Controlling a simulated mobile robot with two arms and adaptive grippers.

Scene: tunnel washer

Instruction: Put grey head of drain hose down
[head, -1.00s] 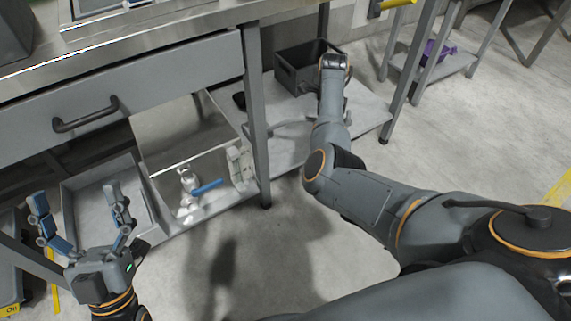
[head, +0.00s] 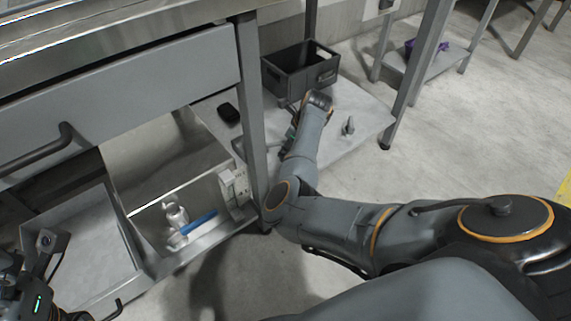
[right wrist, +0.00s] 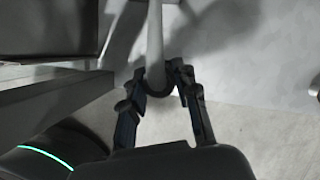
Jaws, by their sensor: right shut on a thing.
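The drain hose's grey end (right wrist: 156,45) shows in the right wrist view as a grey tube running up from between my right fingers. My right gripper (right wrist: 160,88) is shut around it, over the low shelf. In the head view my right forearm and wrist hide most of the hose and the right gripper (head: 292,122). The low grey shelf (head: 340,143) lies beneath. I cannot tell whether the hose head touches it. My left gripper (head: 80,285) is at the lower left, partly cut off, with its fingers apart and empty.
A black crate (head: 300,70) stands at the back of the shelf. A small black object (head: 228,113) lies left of it, and a small grey piece (head: 348,126) stands right of my wrist. A table leg (head: 251,110) rises close to my right arm. A metal basin holds a blue-handled valve (head: 190,228).

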